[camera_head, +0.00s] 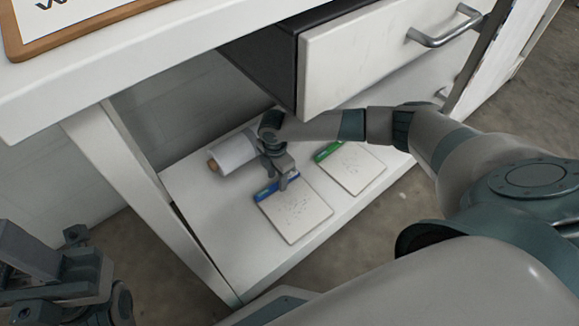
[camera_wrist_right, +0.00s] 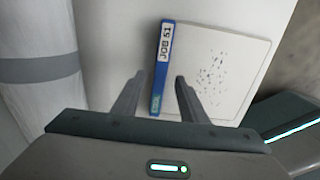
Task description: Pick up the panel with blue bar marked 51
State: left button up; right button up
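The panel with the blue bar (camera_head: 295,210) lies flat on the low white shelf in the head view, its speckled face up. In the right wrist view the same panel (camera_wrist_right: 222,70) shows its blue bar, marked JOB 51. My right gripper (camera_head: 284,180) is over the blue bar end. In the right wrist view its two fingers (camera_wrist_right: 158,83) are apart, one on each side of the lower part of the bar; I cannot tell whether they touch it. My left gripper (camera_head: 62,262) is at the lower left of the head view, away from the shelf.
A panel with a green bar (camera_head: 352,168) lies to the right on the same shelf (camera_head: 215,225). A white roll (camera_head: 233,154) lies to the left of my right gripper. An open drawer (camera_head: 365,58) hangs above the shelf. A wooden-edged board (camera_head: 60,22) rests on the top.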

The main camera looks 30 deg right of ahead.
notch_tip(320, 180, down, 2)
jog(key=shift+f+b, duration=0.15)
jog(key=shift+b, duration=0.15)
grip_shut()
